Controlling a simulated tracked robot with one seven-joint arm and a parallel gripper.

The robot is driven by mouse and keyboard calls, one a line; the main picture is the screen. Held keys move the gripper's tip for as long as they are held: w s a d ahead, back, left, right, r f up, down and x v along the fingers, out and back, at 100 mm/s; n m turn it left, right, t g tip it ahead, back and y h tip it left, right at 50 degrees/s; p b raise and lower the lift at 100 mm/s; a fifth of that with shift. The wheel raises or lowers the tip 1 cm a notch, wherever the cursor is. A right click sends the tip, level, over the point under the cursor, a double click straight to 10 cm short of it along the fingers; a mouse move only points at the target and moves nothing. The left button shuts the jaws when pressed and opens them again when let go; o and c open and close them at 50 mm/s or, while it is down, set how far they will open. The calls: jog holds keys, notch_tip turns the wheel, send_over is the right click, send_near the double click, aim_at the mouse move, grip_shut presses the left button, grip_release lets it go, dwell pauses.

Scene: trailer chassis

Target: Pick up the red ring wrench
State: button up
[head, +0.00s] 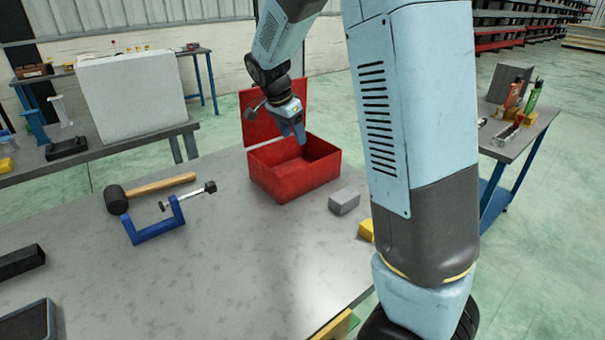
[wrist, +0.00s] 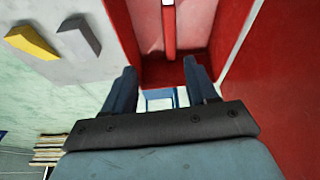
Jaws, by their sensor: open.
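The red ring wrench cannot be made out in the head view. In the wrist view a narrow red bar (wrist: 168,28) with a pale tip lies inside the red box; it may be the wrench, but no ring shows. The red box (head: 290,183) stands on the grey table with its lid up at the back; it also shows in the wrist view (wrist: 123,32). My gripper (head: 300,138) is over the box opening, pointing down. Its two fingers (wrist: 160,64) are apart with nothing held between them.
A grey block (head: 344,201) and a yellow block (head: 366,230) lie right of the box. A mallet (head: 155,187) and a blue clamp (head: 155,231) lie to its left. The raised lid (head: 272,110) stands close to my gripper. The table's front middle is clear.

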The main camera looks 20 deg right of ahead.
jog(key=shift+m+h, duration=0.3)
jog(key=shift+m, duration=0.1)
jog(key=x, duration=0.5)
jog(key=w+a+x, duration=0.1)
jog(key=x, duration=0.4)
jog(key=a+x, duration=0.1)
jog(key=x, duration=0.4)
jog(key=shift+w+d+f, duration=0.1)
jog(key=shift+w+f, duration=0.25)
jog(key=shift+w, duration=0.05)
jog(key=shift+c, duration=0.4)
grip_shut()
